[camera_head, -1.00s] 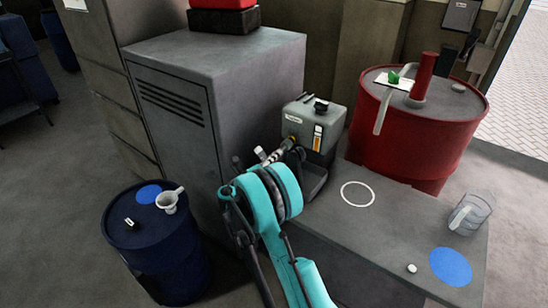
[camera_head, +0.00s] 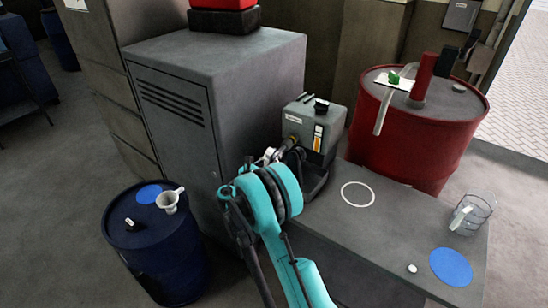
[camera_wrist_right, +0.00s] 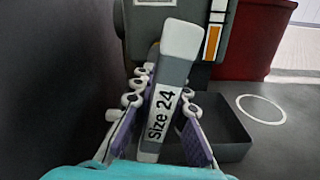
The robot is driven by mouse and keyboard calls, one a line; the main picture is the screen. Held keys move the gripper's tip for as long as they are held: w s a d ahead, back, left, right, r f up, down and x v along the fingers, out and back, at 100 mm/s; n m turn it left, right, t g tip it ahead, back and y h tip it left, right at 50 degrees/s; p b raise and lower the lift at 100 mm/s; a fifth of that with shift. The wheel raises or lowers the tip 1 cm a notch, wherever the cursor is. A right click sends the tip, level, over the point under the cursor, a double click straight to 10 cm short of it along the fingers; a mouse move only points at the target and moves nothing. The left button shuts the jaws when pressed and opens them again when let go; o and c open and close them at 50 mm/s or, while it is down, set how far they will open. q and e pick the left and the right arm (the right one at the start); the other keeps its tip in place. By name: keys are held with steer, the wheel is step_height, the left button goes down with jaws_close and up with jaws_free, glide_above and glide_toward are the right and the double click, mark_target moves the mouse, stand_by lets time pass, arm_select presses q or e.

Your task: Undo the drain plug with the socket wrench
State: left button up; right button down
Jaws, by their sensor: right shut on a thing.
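My right gripper (camera_head: 262,164) is shut on the socket wrench (camera_wrist_right: 162,120), a grey tool labelled "Size 24", seen between the purple finger pads in the right wrist view (camera_wrist_right: 158,130). In the head view my teal wrist hides most of the wrench. The grey box-shaped unit (camera_head: 303,118) stands just beyond the gripper. A small brass-coloured fitting, probably the drain plug (camera_head: 294,142), shows low on the unit's left side. I cannot tell whether the wrench touches it. My left gripper is not in view.
A dark tray (camera_wrist_right: 222,152) lies below the unit. A grey cabinet (camera_head: 240,60) stands close left of it. The bench (camera_head: 325,225) has a white ring, a clear jug (camera_head: 474,215) and a blue disc (camera_head: 451,267). A red drum (camera_head: 415,140) and blue drum (camera_head: 165,250) flank the area.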

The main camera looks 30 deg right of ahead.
steer(key=m, duration=0.7)
steer(key=shift+m, duration=0.4)
steer(key=m, duration=0.8)
steer(key=shift+d, duration=0.1)
